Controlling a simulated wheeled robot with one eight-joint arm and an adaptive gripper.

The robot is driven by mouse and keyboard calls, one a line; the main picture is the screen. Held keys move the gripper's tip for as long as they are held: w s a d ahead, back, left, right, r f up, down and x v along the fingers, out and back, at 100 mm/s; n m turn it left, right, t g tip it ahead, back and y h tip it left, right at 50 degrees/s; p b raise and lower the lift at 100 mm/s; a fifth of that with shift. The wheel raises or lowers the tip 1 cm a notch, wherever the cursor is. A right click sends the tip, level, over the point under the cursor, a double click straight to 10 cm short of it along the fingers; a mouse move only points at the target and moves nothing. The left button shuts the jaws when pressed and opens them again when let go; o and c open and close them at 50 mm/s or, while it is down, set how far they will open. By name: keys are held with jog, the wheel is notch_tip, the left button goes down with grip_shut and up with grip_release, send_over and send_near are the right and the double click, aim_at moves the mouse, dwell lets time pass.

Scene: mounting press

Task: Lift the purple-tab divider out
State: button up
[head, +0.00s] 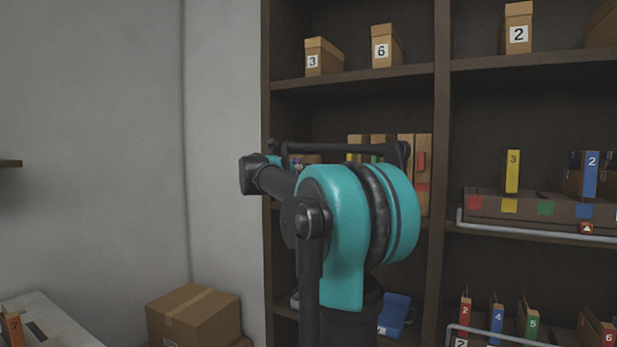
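I can make out no purple-tab divider in the head view. Dividers with other tab colours show: a yellow one marked 3 (512,170) and a blue one marked 2 (590,175) on the right middle shelf. Lower right are a red one (465,311), a blue one (497,317) and a green one (532,325). An orange one marked 7 (12,326) is at the lower left. My teal and black arm fills the centre and hides part of the middle shelf behind it. I cannot pick out my gripper's fingers.
A dark shelf unit (442,120) stands ahead, with numbered boxes on top, including box 6 (386,47). Metal rails (530,236) edge the right shelves. A blue bin (395,312) sits low behind my arm. A cardboard box (193,318) stands lower left beside a pale table (60,325).

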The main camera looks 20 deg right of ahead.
grip_shut()
dwell(0.3)
jog(key=shift+r, duration=0.1)
notch_tip(320, 180, up, 20)
dwell(0.9)
